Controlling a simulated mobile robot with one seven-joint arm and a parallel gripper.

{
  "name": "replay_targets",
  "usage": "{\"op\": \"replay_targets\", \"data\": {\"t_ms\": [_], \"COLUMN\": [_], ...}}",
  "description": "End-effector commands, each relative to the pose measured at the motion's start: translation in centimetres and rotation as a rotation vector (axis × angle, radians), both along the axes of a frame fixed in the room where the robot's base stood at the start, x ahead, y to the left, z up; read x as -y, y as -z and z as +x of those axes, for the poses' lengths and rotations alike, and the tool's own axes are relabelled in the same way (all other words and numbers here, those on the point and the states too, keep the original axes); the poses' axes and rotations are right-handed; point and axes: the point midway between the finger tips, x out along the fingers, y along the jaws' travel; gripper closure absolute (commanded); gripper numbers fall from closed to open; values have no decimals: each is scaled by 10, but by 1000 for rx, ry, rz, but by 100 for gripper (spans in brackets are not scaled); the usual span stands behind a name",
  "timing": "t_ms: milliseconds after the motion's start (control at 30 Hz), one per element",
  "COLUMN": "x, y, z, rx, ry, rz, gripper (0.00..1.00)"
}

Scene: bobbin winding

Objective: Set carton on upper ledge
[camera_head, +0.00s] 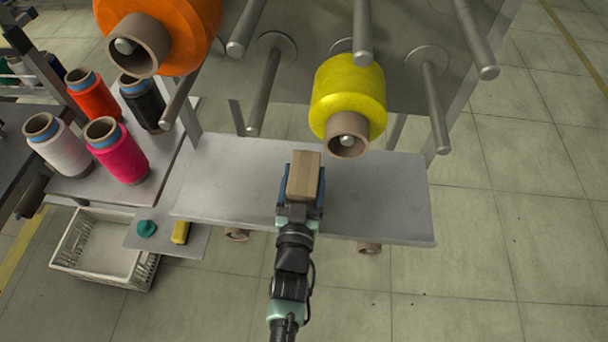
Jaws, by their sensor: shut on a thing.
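A small brown carton (304,172) is held between the fingers of my gripper (302,190). My gripper is shut on it, with a blue finger showing on each side. The carton appears over the middle of the grey metal upper ledge (380,200). I cannot tell from this one view whether the carton touches the ledge or hangs a little above it. The gripper hides the lower part of the carton.
A yellow bobbin (348,95) and an orange bobbin (175,30) sit on pegs above the ledge, among bare metal pegs (434,105). Thread cones (118,155) stand on a table at left. A white crate (100,245) is on the floor. The ledge's right part is clear.

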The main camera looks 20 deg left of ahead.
Motion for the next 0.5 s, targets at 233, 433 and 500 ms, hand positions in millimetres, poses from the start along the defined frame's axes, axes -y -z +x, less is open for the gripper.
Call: {"op": "replay_targets", "data": {"t_ms": [233, 433, 500], "x": [0, 0, 0], "y": [2, 1, -3], "z": [0, 0, 0], "rx": [-1, -1, 0], "ry": [0, 0, 0], "rz": [0, 0, 0], "gripper": [0, 0, 0]}}
